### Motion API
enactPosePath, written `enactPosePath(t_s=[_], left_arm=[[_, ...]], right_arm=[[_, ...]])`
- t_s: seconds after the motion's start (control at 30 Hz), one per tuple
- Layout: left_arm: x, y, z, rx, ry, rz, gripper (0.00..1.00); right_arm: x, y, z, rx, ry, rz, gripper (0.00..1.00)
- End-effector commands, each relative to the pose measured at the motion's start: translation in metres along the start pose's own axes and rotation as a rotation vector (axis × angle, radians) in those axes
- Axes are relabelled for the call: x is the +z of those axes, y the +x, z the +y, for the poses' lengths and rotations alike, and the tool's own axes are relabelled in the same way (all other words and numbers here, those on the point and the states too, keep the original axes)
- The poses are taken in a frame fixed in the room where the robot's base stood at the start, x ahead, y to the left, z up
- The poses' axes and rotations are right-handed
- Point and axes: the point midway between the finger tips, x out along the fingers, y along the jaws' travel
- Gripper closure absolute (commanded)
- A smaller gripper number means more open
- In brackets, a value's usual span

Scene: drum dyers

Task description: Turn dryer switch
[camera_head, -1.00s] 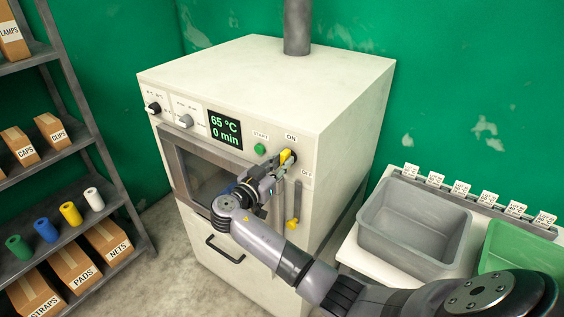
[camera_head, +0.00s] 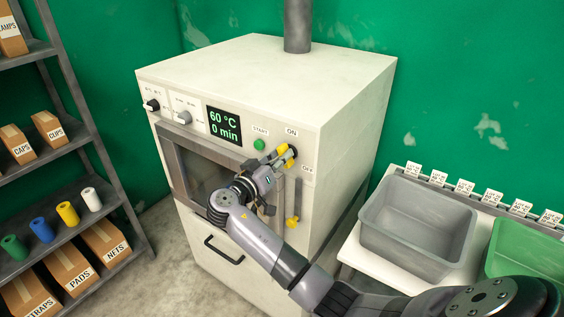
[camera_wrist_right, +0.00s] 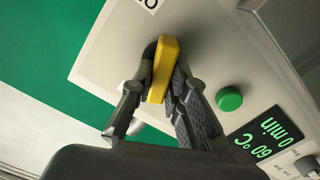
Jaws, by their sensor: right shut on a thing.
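The cream dryer (camera_head: 340,90) stands in the middle of the head view. Its switch (camera_head: 282,149) has a yellow handle on a dark round base, near the ON and OFF labels at the panel's right. My right gripper (camera_head: 275,158) is shut on the switch handle. In the right wrist view the yellow handle (camera_wrist_right: 163,68) sits between the two dark fingers (camera_wrist_right: 163,90), which partly hide it. I cannot tell exactly which label the handle points to. The display (camera_head: 224,127) reads 60 °C and 0 min. My left gripper is not in view.
A grey bin (camera_head: 415,228) and green bin (camera_head: 525,250) stand at right; a shelf of boxes (camera_head: 75,265) at left.

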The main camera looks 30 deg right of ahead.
Motion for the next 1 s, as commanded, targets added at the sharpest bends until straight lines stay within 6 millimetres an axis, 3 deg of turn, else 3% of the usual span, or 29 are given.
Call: enactPosePath(t_s=[0.4,1.0], left_arm=[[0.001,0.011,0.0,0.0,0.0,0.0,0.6],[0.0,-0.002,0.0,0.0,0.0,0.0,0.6]], right_arm=[[0.001,0.0,-0.003,-0.001,-0.395,-0.001,1.0],[0.001,0.0,-0.005,-0.001,-0.931,0.0,1.0]])
